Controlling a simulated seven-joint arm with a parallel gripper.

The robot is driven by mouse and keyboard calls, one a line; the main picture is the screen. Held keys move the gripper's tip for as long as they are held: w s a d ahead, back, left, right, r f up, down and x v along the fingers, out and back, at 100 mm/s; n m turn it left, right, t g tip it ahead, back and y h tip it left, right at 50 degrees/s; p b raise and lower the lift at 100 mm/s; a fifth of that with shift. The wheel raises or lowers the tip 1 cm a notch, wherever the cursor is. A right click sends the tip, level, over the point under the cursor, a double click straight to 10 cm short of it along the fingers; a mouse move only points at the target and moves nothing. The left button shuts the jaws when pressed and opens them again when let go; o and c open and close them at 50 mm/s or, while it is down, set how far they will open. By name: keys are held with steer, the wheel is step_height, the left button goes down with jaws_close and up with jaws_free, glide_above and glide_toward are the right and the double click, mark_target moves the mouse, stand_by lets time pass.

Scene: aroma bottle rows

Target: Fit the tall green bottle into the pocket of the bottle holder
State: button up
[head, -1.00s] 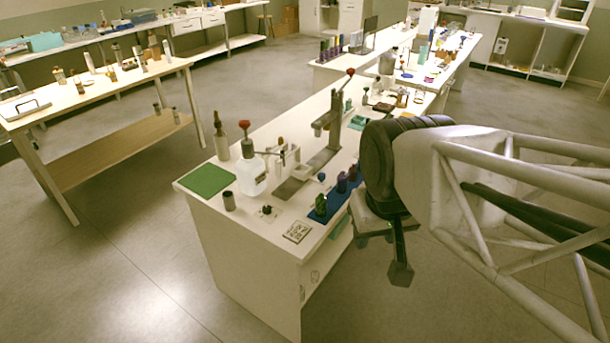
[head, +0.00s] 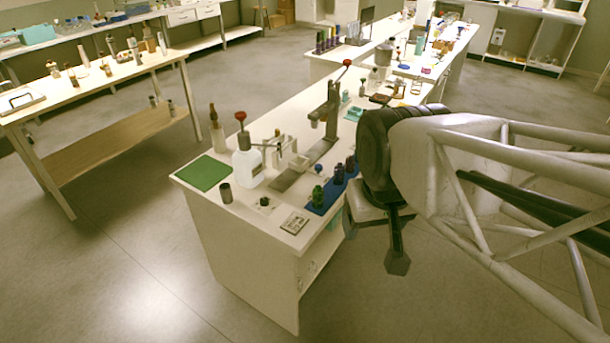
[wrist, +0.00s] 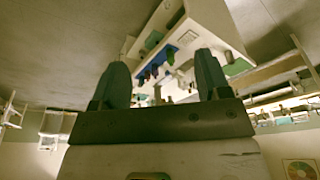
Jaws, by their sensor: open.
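A green bottle (head: 318,194) stands upright at the near end of a blue holder (head: 319,210) near the bench's right edge. Dark purple bottles (head: 338,174) stand behind it in a row. I cannot tell a free pocket at this size. My gripper (head: 373,240) hangs right of the bench, apart from the holder, with its fingers spread and empty. The wrist view, tilted over, shows both fingers (wrist: 162,66) wide apart. Between them, in the distance, are the green bottle (wrist: 170,58) and the blue holder (wrist: 164,53).
The bench's right edge lies near my gripper. The floor in front is clear.

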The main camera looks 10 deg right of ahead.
steer(key=w+f+m, duration=0.2)
steer(key=w+m, duration=0.2)
steer(key=w, duration=0.9)
steer(key=m+g, duration=0.3)
steer(key=m, duration=0.7)
glide_above(318, 193)
step_height(318, 193, down, 22)
steer(key=shift+w+d+f, duration=0.25)
steer(key=shift+w+f, duration=0.15)
steer(key=shift+w, duration=0.15)
steer(key=shift+f, duration=1.3)
steer(key=shift+f, duration=2.6)
